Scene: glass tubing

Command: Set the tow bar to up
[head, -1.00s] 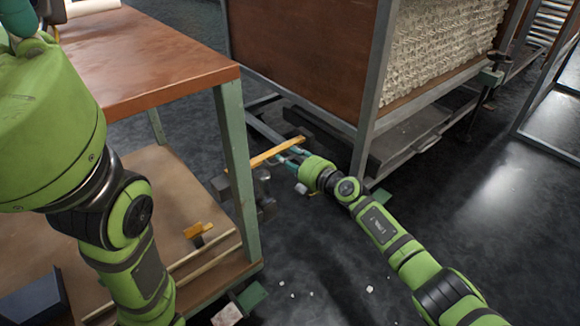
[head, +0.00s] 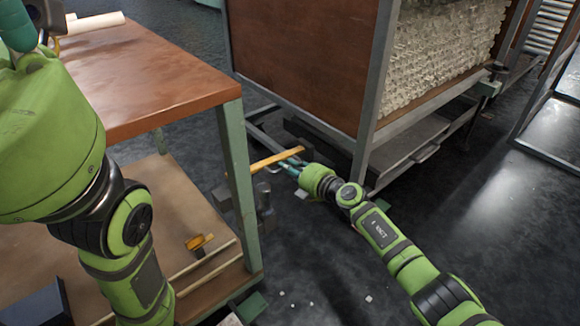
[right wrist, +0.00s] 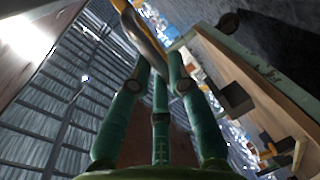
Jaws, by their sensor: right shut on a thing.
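The tow bar shows as a yellow bar (head: 277,159), low and slanted between the table leg and the cart (head: 300,62). Its joint to the cart is not clear. My right gripper (head: 285,164) comes from the right and is shut on the bar near its middle. In the right wrist view, the green fingers of my right gripper (right wrist: 158,62) meet at a grey metal piece beside the yellow bar (right wrist: 128,14). My left gripper (head: 42,30) is above the table at the top left, cut by the frame edge, and its jaws are unclear.
The brown table (head: 165,75) and its green leg (head: 238,175) stand close left of the bar. White bits (head: 368,298) lie on the dark floor. Open floor lies right of my right arm.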

